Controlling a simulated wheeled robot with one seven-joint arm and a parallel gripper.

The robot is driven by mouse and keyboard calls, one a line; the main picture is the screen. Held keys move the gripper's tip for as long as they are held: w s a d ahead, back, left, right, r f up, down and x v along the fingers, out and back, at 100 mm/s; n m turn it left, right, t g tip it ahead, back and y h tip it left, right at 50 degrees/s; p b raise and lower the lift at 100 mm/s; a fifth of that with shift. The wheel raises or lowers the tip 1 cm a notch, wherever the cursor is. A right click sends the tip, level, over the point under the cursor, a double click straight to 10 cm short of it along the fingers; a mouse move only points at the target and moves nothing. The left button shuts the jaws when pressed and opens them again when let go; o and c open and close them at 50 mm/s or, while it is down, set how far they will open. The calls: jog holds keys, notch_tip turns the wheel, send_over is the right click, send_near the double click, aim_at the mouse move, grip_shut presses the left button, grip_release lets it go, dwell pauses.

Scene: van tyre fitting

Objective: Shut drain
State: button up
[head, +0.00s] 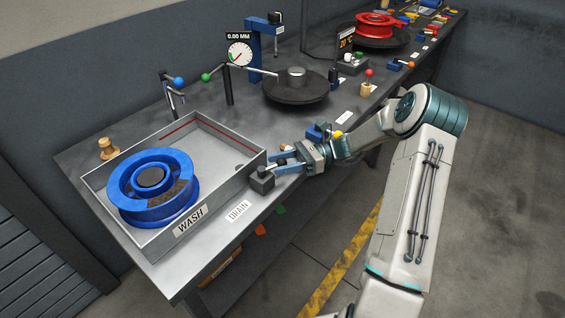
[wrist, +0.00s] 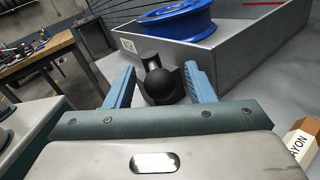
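The drain control is a dark grey block (head: 261,182) with a black ball knob (wrist: 160,86), on the bench at the right end of the wash tray. The DRAIN label (head: 239,210) lies on the bench in front of it. My gripper (head: 272,168) reaches in from the right at bench height, its blue fingers pointing at the block. In the wrist view the fingers (wrist: 158,75) are open on either side of the knob, with a visible gap at each side. Part of the knob is hidden by my fingers in the head view.
The grey wash tray (head: 253,169) holds a blue wheel (head: 185,196). A blue and yellow item (head: 320,133) is close behind my gripper. A turntable (head: 296,89) and a dial gauge (head: 239,53) stand farther back.

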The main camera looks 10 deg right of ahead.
jog(key=w+d+b, duration=0.1)
jog(key=d, duration=1.2)
jog(key=shift+w+d, duration=0.35)
jog(key=shift+w, duration=0.05)
